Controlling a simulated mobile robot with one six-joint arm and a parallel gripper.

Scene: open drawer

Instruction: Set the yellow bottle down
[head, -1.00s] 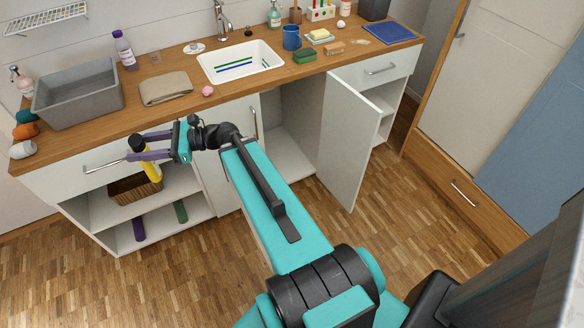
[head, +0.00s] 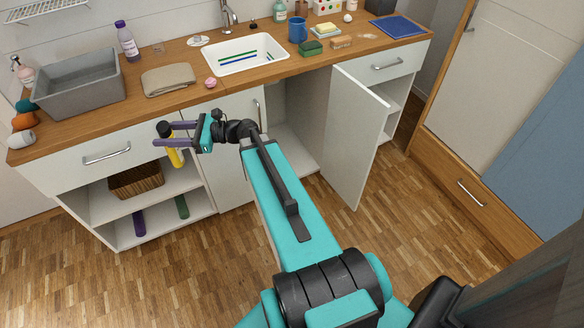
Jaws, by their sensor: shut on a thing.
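The yellow bottle (head: 175,156) has a black cap and hangs roughly upright, slightly tilted, between the fingers of my gripper (head: 171,137). My gripper is shut on it near its top. In the head view it is in front of the cabinet, below the counter edge and to the right of the left drawer's handle. The open shelf (head: 156,193) of the cabinet shows below and behind the bottle. The bottle's lower end appears clear of any surface.
A wicker basket (head: 136,181) stands on the open shelf, with purple (head: 139,224) and green (head: 182,207) rolls below. The wooden counter (head: 130,122) holds a grey tub (head: 80,95), a folded cloth (head: 167,81) and a sink (head: 245,67). A cabinet door (head: 352,140) stands open at right.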

